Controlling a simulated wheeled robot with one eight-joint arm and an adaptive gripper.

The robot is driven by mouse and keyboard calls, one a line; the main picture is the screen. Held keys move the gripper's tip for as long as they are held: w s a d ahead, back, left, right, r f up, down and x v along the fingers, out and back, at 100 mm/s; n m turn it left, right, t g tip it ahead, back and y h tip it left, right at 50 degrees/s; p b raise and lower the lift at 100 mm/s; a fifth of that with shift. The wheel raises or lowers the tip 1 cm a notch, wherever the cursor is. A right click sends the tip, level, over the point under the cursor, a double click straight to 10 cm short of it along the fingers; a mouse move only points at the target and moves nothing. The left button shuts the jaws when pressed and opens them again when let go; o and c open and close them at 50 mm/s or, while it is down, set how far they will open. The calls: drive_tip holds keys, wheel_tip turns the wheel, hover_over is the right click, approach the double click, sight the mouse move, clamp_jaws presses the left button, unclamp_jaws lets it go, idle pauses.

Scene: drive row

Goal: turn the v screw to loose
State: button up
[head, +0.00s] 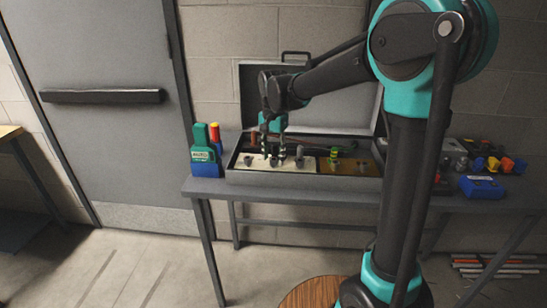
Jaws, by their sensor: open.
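An open grey case (232,178) stands on the table, its lid up against the wall. Inside lies a pale panel (310,167) with several small dark and grey fittings on it, and a brown panel (345,170) to its right. A green-yellow piece (334,154) stands near where the panels meet. My gripper (273,152) points down over the left part of the pale panel, its fingers open and apart. Fittings show close to and below the fingertips; contact cannot be told. Which fitting is the v screw is too small to tell, and the gripper may hide it.
A green and blue device (205,160) stands left of the case on the grey table (225,187). A blue box (481,187) and several coloured parts (492,164) lie at the right. A round wooden stool top (312,292) is at the front.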

drive_tip(key=shift+f, duration=0.45)
clamp_jaws()
